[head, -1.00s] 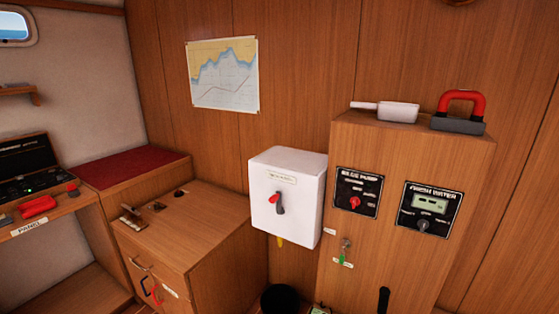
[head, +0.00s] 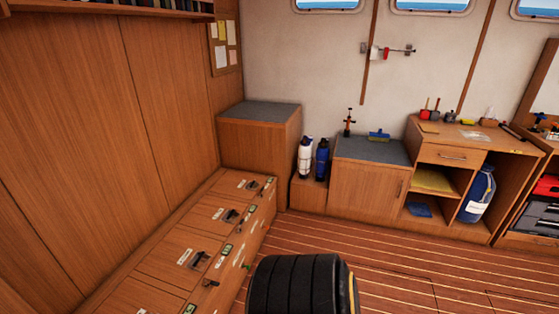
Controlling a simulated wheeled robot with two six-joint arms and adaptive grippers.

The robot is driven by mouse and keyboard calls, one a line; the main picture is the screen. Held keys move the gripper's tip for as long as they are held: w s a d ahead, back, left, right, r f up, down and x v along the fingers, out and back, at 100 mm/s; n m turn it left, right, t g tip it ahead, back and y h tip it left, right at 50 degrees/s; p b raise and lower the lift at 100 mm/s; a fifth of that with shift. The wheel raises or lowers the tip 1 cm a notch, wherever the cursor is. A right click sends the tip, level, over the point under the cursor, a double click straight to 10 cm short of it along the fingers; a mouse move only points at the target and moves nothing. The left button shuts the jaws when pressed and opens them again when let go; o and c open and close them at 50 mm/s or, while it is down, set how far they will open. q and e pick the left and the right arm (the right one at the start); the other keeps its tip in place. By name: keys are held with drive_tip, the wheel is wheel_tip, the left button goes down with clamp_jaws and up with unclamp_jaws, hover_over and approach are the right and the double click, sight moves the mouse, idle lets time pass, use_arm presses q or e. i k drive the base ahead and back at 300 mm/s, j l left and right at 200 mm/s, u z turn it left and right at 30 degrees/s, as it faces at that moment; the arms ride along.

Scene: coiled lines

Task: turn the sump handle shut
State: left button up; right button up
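I cannot make out a sump handle in the head view. A row of low wooden lockers (head: 170,262) runs along the left wall, with dark latches (head: 231,215) and small labels too small to read. A small green-tipped fitting (head: 247,267) sticks out at the lockers' front side; I cannot tell what it is. Neither of my grippers is in view.
Blue and white bottles (head: 321,158) stand beside a grey-topped cabinet (head: 370,151). A workbench (head: 470,137) with tools is at the right. The plank floor (head: 400,255) is mostly clear.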

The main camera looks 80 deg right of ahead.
sight(213, 283)
drive_tip(key=l+z, duration=0.1)
drive_tip(key=z, duration=1.55)
